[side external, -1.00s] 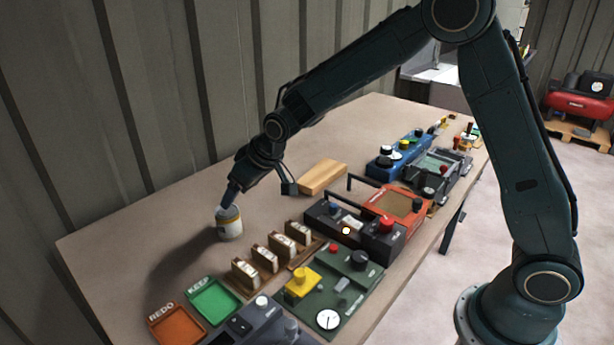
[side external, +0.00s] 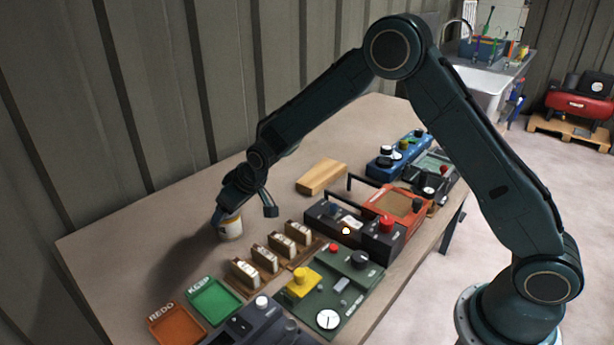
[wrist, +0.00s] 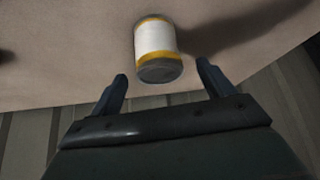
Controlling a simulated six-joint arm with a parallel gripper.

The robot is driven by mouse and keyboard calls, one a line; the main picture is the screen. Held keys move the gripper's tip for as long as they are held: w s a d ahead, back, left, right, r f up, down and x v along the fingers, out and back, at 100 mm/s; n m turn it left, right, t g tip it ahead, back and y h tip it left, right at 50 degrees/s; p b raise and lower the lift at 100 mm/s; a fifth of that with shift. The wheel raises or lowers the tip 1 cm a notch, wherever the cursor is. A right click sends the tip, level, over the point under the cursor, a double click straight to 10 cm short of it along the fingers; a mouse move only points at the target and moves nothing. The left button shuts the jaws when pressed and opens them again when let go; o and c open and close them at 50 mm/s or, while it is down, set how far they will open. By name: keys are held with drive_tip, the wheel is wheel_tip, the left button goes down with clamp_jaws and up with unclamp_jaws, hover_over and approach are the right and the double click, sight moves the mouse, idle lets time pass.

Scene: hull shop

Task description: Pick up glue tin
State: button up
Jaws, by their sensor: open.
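The glue tin (side external: 231,229) stands upright on the table near its back edge, white with a yellow band. In the side view my gripper (side external: 219,216) is at the tin's upper left, its fingers overlapping the tin in the picture. In the wrist view the tin (wrist: 157,48) shows a white label, yellow bands and a dark end. There my gripper (wrist: 162,77) is open, with its two fingertips apart on either side of the tin's dark end and nothing gripped. Whether a finger touches the tin cannot be told.
A wooden block (side external: 321,177) lies to the right. Several small upright blocks (side external: 265,258) stand in front of the tin, beside a green panel (side external: 342,290). A green tray (side external: 213,300) and an orange tray (side external: 176,325) lie at front left. The corrugated wall (side external: 120,110) rises behind the table.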

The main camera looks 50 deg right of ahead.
drive_tip(key=shift+x, duration=2.6)
drive_tip(key=shift+r, duration=0.1)
drive_tip(key=c, duration=1.3)
drive_tip(key=shift+r, duration=0.1)
wheel_tip(320, 180, up, 20)
drive_tip(key=shift+f, duration=0.1)
